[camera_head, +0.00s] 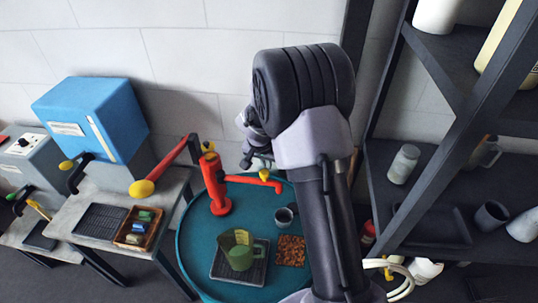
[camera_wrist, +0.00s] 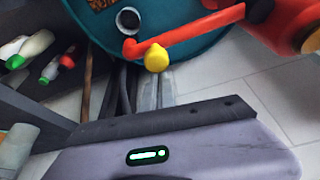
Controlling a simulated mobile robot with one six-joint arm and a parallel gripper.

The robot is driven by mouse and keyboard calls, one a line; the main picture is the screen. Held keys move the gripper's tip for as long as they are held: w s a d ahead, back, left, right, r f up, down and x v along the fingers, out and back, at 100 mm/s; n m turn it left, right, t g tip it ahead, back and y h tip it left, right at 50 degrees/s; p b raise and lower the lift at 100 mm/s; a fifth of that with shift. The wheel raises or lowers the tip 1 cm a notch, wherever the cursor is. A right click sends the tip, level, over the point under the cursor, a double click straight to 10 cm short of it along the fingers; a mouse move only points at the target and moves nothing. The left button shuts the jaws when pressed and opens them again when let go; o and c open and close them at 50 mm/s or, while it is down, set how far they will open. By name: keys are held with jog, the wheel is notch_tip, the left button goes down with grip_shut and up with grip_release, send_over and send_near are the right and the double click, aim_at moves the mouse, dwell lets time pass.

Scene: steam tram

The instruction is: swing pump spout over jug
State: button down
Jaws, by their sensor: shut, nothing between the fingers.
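The green see-through jug (camera_head: 238,256) stands on a dark grate in front of the pump, apart from the spout's end. My gripper (camera_head: 254,160) is shut and empty just behind the spout. In the wrist view the fingers (camera_wrist: 152,88) point at the yellow knob (camera_wrist: 156,58); contact is unclear. The jug is not visible there.
A small grey cup (camera_head: 287,216) and a brown granular mat (camera_head: 291,250) are on the teal table (camera_head: 190,262). A dark shelf (camera_head: 440,190) with bottles and cups stands close on the right. A blue machine (camera_head: 95,118) stands at left.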

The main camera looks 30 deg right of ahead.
jog(key=shift+w+f, duration=0.1)
dwell(0.3)
jog(key=b, duration=0.1)
jog(key=s+m+b, duration=0.1)
jog(key=b, duration=0.1)
jog(key=shift+s+a+f, duration=0.1)
jog(key=shift+a+f, duration=0.25)
jog(key=s+a+m+g+b, duration=0.2)
jog(key=s+a+m+b, duration=0.2)
jog(key=a+m+b, duration=0.2)
jog(key=s+a+m+g+h+b, duration=0.1)
jog(key=s+a+m+g+b, duration=0.1)
jog(key=a+m+b, duration=0.4)
jog(key=shift+s+a+r+b, duration=0.4)
jog(key=shift+s+a+b, duration=0.1)
jog(key=shift+s+a, duration=0.4)
